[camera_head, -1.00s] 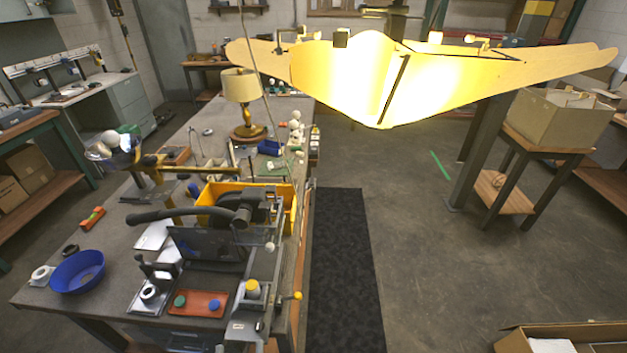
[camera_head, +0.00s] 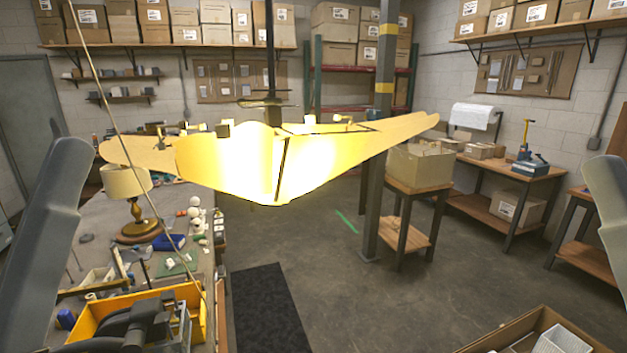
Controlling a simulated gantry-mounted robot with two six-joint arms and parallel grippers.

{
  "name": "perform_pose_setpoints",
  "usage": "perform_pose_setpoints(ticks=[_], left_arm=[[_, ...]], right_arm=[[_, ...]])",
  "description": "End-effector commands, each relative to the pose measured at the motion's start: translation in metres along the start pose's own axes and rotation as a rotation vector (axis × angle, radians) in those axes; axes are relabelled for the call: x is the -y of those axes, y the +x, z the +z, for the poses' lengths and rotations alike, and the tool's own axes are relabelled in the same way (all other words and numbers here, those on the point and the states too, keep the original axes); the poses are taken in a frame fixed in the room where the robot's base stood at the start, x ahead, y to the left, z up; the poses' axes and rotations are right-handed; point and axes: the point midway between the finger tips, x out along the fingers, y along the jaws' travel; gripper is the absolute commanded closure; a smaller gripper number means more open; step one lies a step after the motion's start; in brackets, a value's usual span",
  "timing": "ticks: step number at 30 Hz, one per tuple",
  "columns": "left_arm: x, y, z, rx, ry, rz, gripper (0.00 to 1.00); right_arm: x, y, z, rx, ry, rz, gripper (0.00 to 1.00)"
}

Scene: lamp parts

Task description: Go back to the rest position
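Grey links of my own arms show at the left and right picture edges, both raised. A glowing yellow hanging lamp (camera_head: 225,165) with wide, wing-like sides fills the upper middle. A table lamp with a cream shade (camera_head: 125,181) and a brown base (camera_head: 139,230) stands upright on the workbench (camera_head: 97,222) at the left.
A yellow bin (camera_head: 95,318) and several small parts crowd the bench. A dark mat (camera_head: 268,312) lies on the floor beside it. A grey post (camera_head: 379,130) rises mid-room. The floor at centre right is clear.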

Motion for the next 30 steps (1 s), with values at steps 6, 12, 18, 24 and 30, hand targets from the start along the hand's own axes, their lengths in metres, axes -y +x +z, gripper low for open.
perform_pose_setpoints(ticks=[6, 12, 18, 24, 30], left_arm=[[0.003, 0.069, -0.041, 0.06, -0.068, 0.002, 0.0], [0.006, 0.139, -0.097, 0.06, -0.067, 0.004, 0.0], [0.009, 0.202, -0.148, 0.061, -0.067, 0.004, 0.0], [0.01, 0.221, -0.164, 0.061, -0.067, 0.005, 0.0], [0.01, 0.213, -0.158, 0.061, -0.067, 0.005, 0.0]], right_arm=[[0.0, 0.065, -0.06, -0.002, 0.0, 0.0, 0.38], [-0.001, 0.131, -0.121, 0.0, 0.0, 0.0, 0.38], [-0.001, 0.191, -0.176, 0.0, 0.0, 0.0, 0.38], [-0.001, 0.209, -0.193, 0.0, 0.0, 0.0, 0.38], [-0.001, 0.202, -0.186, 0.001, 0.0, 0.0, 0.38]])
